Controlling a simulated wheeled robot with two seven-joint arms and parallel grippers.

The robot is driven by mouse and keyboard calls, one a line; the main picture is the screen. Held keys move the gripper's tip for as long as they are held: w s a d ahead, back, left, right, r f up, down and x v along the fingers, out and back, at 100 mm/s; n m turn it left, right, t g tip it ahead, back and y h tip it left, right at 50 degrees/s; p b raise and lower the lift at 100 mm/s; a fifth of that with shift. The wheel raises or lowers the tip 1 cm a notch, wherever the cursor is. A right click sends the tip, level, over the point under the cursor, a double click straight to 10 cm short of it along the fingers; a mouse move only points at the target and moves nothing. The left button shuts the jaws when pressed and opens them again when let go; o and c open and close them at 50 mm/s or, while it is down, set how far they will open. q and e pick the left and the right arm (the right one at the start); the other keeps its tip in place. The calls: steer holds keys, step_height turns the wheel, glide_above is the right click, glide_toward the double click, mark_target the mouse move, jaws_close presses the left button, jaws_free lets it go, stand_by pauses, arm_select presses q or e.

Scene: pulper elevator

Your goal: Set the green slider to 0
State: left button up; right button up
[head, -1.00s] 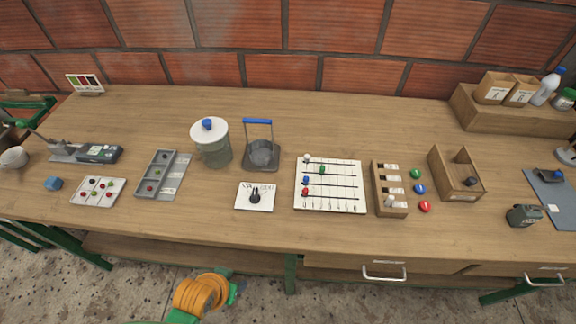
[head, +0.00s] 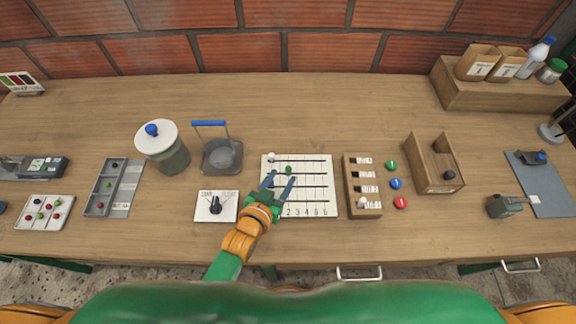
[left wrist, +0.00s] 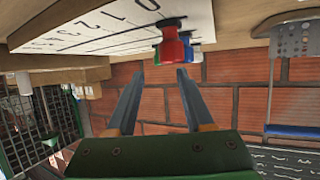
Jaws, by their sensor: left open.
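The white slider board (head: 326,206) lies on the bench with several horizontal slots and a number scale along its near edge. The green slider (head: 288,170) sits in the second slot from the back, a little right of the white slider (head: 271,156), which is at the left end. My left gripper (head: 280,181) is open over the board's left part, just on the near side of the green slider, and hides the red slider there. In the left wrist view, the red slider (left wrist: 172,48) shows close beyond my open fingertips (left wrist: 160,72), with blue and green edges behind it.
A dial plate (head: 205,212) lies left of the board. A wooden block with white labels (head: 364,207) and coloured buttons (head: 396,183) stand to the right. A lidded pot (head: 168,157) and a blue-handled holder (head: 222,164) stand at the back left.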

mark_target(288, 169)
arm_select(q)
steer(key=x, duration=0.4)
steer(key=shift+w+f+b, duration=0.2)
steer(key=shift+b, duration=0.1)
steer(key=shift+s+r, duration=0.1)
steer(key=shift+s, duration=0.1)
steer(key=c, duration=0.4)
jaws_close()
stand_by(0.5)
